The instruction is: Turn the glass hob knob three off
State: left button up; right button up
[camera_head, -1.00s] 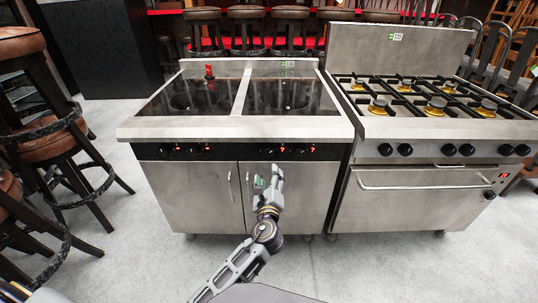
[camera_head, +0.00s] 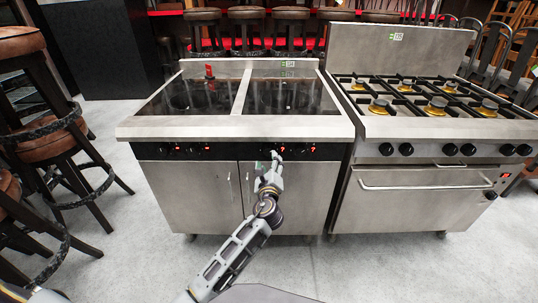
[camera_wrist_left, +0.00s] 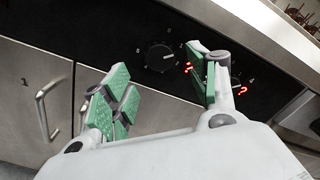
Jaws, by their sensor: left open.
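The glass hob (camera_head: 225,132) is a steel unit with two black glass tops and a black front panel holding several small black knobs and red readouts. My left gripper (camera_head: 272,163) is in front of the right half of this panel, open and empty. It covers the area of the third knob in the head view. The left wrist view shows a round black knob (camera_wrist_left: 160,57) with white marks around it, ahead of the gap between the green-padded fingers (camera_wrist_left: 160,88). The fingers appear apart from it. The right finger hides part of the panel. The knob's exact setting is too small to tell.
Red readouts (camera_wrist_left: 242,90) glow beside the knobs. Cabinet doors with bar handles (camera_wrist_left: 45,108) lie below the panel. A gas range (camera_head: 425,190) with several knobs stands at right. Stools (camera_head: 50,130) stand at left. The floor in front is clear.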

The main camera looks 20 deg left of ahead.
aim_at(269, 153)
pick_arm(q)
jog(key=shift+x, duration=0.9)
jog(key=shift+b+x, duration=0.3)
jog(key=shift+x, duration=1.9)
jog(key=shift+w, duration=0.15)
pick_arm(e)
jog(key=shift+w+a+r, duration=0.2)
jog(key=shift+w+r, duration=0.25)
jog(key=shift+r, duration=0.3)
jog(key=shift+s, duration=0.1)
pick_arm(q)
jog(key=c, duration=1)
pick_arm(e)
jog(key=shift+f, duration=0.1)
